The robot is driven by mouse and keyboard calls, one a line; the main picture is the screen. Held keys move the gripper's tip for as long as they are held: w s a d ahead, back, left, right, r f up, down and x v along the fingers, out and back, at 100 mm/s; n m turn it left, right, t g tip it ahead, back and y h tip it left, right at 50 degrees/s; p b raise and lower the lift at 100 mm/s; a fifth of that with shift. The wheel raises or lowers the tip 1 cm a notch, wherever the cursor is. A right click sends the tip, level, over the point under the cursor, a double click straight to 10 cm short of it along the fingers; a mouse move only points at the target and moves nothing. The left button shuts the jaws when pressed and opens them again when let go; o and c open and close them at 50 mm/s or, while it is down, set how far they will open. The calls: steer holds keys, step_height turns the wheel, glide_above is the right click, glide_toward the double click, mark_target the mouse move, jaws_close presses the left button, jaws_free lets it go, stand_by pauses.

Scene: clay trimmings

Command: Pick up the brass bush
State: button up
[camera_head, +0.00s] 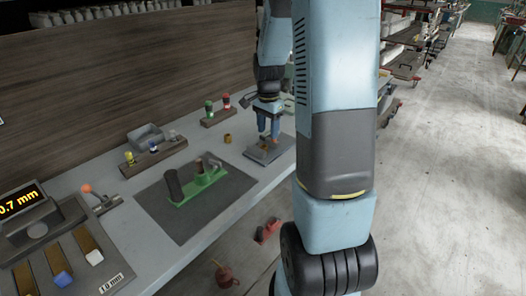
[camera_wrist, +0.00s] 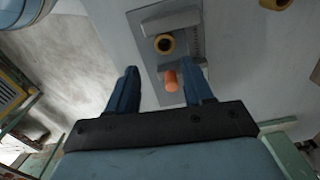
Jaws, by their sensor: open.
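A brass bush with a dark bore (camera_wrist: 165,43) stands on a grey plate fixture (camera_wrist: 146,59) in the wrist view, just beyond my fingertips and roughly between their lines. A second brass-coloured ring (camera_wrist: 275,4) is cut off by the top edge. In the head view a small brass piece (camera_head: 227,139) stands on the bench, left of the plate (camera_head: 257,157). My gripper (camera_wrist: 163,77) is open, its blue fingers apart and nothing gripped. It also shows in the head view (camera_head: 268,134), pointing down over the plate, where my fingers partly hide what stands there.
An orange rounded peg (camera_wrist: 171,81) sits on the plate close to my right finger. A dark mat (camera_head: 163,214) with a green fixture (camera_head: 203,184) lies left of the plate. A rack with red and green pieces (camera_head: 217,117) stands behind. The bench front edge is near.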

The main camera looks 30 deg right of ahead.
mark_target(265, 145)
step_height(265, 145, down, 2)
steer(key=shift+f, duration=0.1)
steer(key=f, duration=0.2)
steer(key=a+f, duration=0.1)
steer(key=shift+f, duration=1.05)
steer(key=shift+r, duration=0.15)
jaws_close()
